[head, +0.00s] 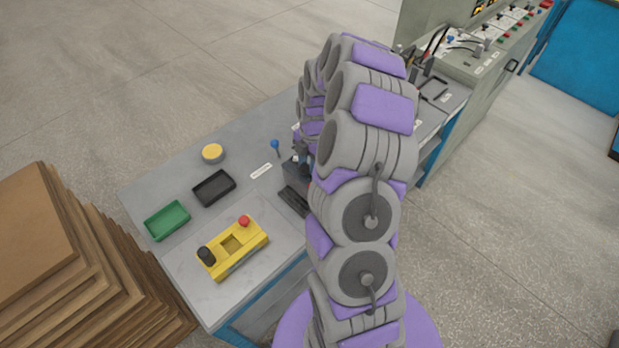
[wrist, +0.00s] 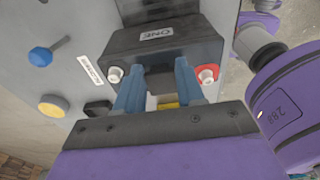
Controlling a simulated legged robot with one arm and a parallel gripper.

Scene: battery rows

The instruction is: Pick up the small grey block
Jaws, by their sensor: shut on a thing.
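In the wrist view, the two blue-grey fingers of my gripper (wrist: 159,88) reach out from the purple palm. A small grey block (wrist: 160,83) shows between the fingertips, and my gripper is shut on it. Right beyond it is a dark battery (wrist: 165,42) with a label reading ONE, a white terminal on the left and a red-ringed terminal on the right. I cannot tell whether the block touches the battery. In the head view my own arm hides most of the gripper and the block.
The grey bench (head: 150,190) holds a yellow control box (head: 232,247) with red and black knobs, a green tray (head: 167,220), a black tray (head: 213,188), a yellow round button (head: 212,153) and a blue knob (head: 275,145). Stacked brown sheets (head: 40,240) stand at the left.

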